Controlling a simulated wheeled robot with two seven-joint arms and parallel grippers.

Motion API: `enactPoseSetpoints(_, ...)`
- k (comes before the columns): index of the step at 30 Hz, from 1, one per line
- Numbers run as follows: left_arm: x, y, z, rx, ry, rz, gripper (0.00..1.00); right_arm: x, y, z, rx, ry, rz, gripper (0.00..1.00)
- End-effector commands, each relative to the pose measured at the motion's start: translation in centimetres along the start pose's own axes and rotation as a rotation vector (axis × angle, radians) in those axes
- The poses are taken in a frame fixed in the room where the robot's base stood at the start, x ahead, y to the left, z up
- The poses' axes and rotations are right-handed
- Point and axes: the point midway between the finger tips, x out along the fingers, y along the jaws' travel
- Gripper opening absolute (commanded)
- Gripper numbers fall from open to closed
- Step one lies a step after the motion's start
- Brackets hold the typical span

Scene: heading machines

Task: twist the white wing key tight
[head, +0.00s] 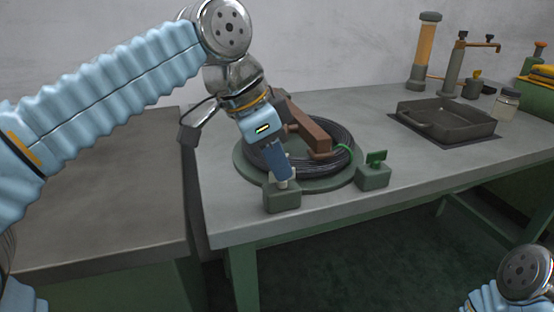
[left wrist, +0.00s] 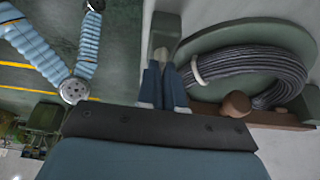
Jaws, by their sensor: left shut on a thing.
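My left gripper (head: 280,180) points down over a grey-green block (head: 282,200) at the table's front edge. Its blue fingers are shut on the white wing key (head: 284,184), of which only a small pale part shows below the fingertips. In the left wrist view the fingers (left wrist: 164,68) are close together, with the pale key (left wrist: 161,54) at their tips and the block (left wrist: 166,24) beyond. The fingers hide most of the key, so its angle cannot be told. My right gripper is not in view.
Beside the gripper, a coil of black cable (head: 342,160) lies on a round green plate (head: 320,184) under a brown arm (head: 310,130). A green wing key (head: 376,157) stands on a second block (head: 373,178). A dark tray (head: 445,121) sits further right. The front right tabletop is clear.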

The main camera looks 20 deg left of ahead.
Motion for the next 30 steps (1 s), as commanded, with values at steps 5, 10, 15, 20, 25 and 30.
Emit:
enactPoseSetpoints(5, 0.7, 0.2, 0.1, 0.004, -0.015, 0.011, 0.14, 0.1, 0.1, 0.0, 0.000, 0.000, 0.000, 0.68)
enactPoseSetpoints(10, 0.6, 0.1, 0.1, 0.002, -0.014, 0.009, 0.32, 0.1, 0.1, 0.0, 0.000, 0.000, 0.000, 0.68)
enactPoseSetpoints(15, 0.4, 0.1, 0.1, 0.001, -0.009, 0.005, 0.32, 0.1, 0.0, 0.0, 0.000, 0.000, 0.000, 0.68)
enactPoseSetpoints(20, -0.5, 0.0, 0.0, 0.001, -0.005, 0.003, 0.32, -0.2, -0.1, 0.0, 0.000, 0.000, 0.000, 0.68)
enactPoseSetpoints(25, -3.8, 0.0, -0.2, 0.001, -0.003, 0.002, 0.32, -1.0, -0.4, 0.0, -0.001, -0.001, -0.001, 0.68)
enactPoseSetpoints(30, -8.3, 0.0, -0.2, 0.000, -0.005, 0.003, 0.32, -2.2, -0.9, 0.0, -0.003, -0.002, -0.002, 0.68)
